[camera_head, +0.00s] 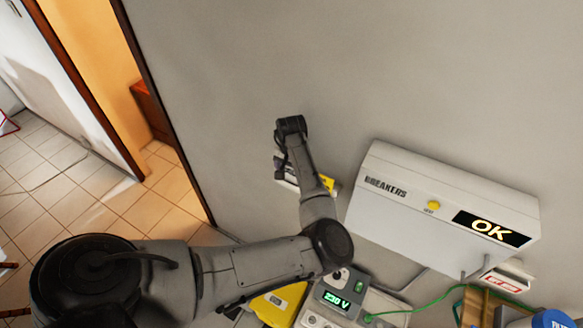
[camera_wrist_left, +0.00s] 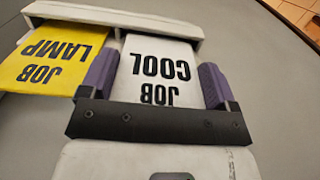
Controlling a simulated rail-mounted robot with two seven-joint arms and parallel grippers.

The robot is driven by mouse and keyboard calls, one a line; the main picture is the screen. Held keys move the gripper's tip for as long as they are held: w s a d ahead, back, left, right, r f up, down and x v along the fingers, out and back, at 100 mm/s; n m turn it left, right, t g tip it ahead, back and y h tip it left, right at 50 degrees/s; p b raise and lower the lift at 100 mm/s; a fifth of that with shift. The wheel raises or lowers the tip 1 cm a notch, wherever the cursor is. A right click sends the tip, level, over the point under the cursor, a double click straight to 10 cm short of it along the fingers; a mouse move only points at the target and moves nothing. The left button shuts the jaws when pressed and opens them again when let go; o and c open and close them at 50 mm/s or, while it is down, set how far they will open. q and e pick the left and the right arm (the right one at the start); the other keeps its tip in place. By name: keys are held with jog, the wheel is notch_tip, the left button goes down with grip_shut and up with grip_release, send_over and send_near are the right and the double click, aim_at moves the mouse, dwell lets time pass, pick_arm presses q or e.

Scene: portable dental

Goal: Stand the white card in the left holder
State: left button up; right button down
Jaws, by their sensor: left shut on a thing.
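The white card (camera_wrist_left: 158,72), printed "JOB COOL" and upside down in the left wrist view, is between the two purple-grey pads of my left gripper (camera_wrist_left: 158,88), which is shut on it. Its far edge meets the pale wall holder (camera_wrist_left: 120,18); I cannot tell how deep it sits. A yellow card (camera_wrist_left: 50,58) printed "JOB LAMP" is in the same holder, beside the white one. In the head view my left gripper (camera_head: 281,163) is at the wall, largely covering the holder; the yellow card (camera_head: 327,182) shows to its right. My right gripper is not in view.
A white breaker box (camera_head: 400,215) with a lit "OK" display is on the wall to the right. A second holder (camera_head: 512,274) with a red-edged card is below it. A meter reading "230 V" (camera_head: 338,298) and a green cable (camera_head: 425,303) are below. A doorway opens left.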

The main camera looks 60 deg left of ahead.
pick_arm(q)
jog(key=shift+f, duration=0.45)
jog(key=o, duration=0.8)
jog(key=shift+c, duration=0.2)
notch_tip(320, 180, up, 12)
jog(key=shift+r+b, duration=0.1)
jog(key=shift+b, duration=0.8)
jog(key=shift+r, duration=0.8)
